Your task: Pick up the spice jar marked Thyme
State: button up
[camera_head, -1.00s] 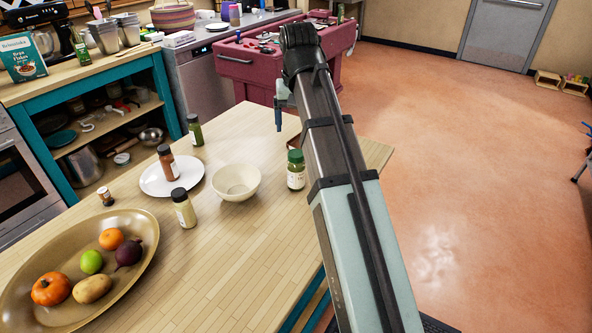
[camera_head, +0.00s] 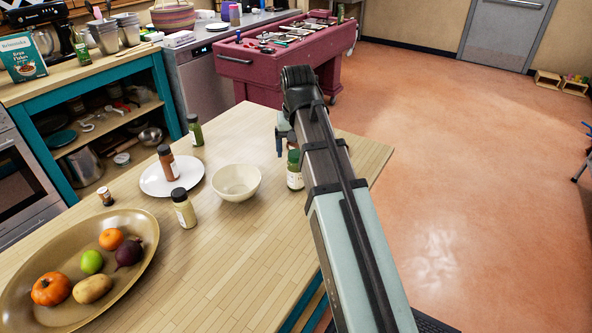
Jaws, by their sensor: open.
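Several jars stand upright on the wooden table; their labels are too small to read, so I cannot tell which is Thyme. A green-filled jar with a dark lid (camera_head: 195,131) stands at the back. A green jar (camera_head: 294,180) stands right of the bowl, partly hidden by my arm. A red-brown jar (camera_head: 169,164) stands on the white plate (camera_head: 151,187). A pale yellowish jar (camera_head: 184,209) is in front of the plate.
A cream bowl (camera_head: 236,183) stands between the plate and the green jar. A large oval tray (camera_head: 140,222) with fruit and vegetables fills the front left. The table's front middle is clear.

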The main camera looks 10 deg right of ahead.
aim_at(296, 153)
jog(key=shift+w+f, duration=0.15)
jog(key=shift+f, duration=1)
jog(key=shift+w+f, duration=0.15)
jog(key=shift+f, duration=1)
jog(key=c, duration=1.3)
jog(key=shift+r, duration=0.1)
